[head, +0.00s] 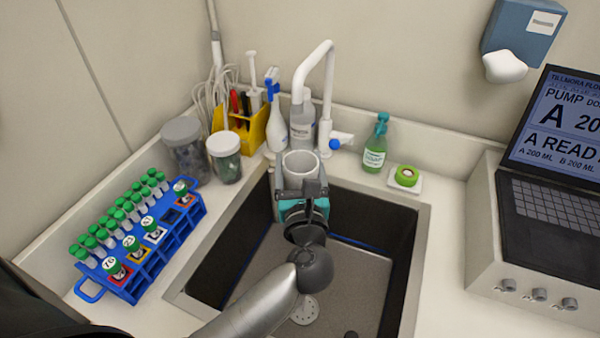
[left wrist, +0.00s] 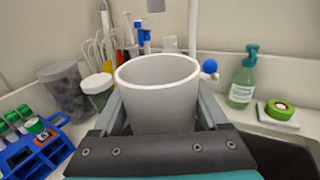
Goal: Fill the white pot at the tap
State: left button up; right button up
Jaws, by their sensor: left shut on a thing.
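The white pot (head: 300,163) is upright in my left gripper (head: 302,188), over the back part of the sink. The gripper is shut on it, with one finger on each side, as the left wrist view shows the pot (left wrist: 158,95) between the fingers. The inside of the pot that shows is white; I cannot tell whether it holds water. The white tap (head: 326,95) stands behind the sink, its spout bending down behind the pot. It has a blue-tipped lever (head: 338,142) at its right. My right gripper is not in view.
The dark sink basin (head: 345,295) is below my left arm. A blue rack (head: 150,262) of green-capped tubes and two jars (head: 224,158) stand at the left. A spray bottle (head: 276,125), a green soap bottle (head: 375,150) and a green roll (head: 406,176) line the back. A console (head: 545,225) stands at the right.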

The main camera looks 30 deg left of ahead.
pick_arm(q)
jog(key=x, duration=0.3)
jog(key=shift+w+a, duration=0.15)
jog(key=shift+w, duration=0.15)
jog(key=x, duration=0.6)
jog(key=shift+w+b, duration=0.3)
jog(key=shift+b, duration=0.15)
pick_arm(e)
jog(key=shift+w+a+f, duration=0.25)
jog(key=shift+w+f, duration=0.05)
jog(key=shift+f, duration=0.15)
pick_arm(q)
jog(key=shift+a, duration=0.1)
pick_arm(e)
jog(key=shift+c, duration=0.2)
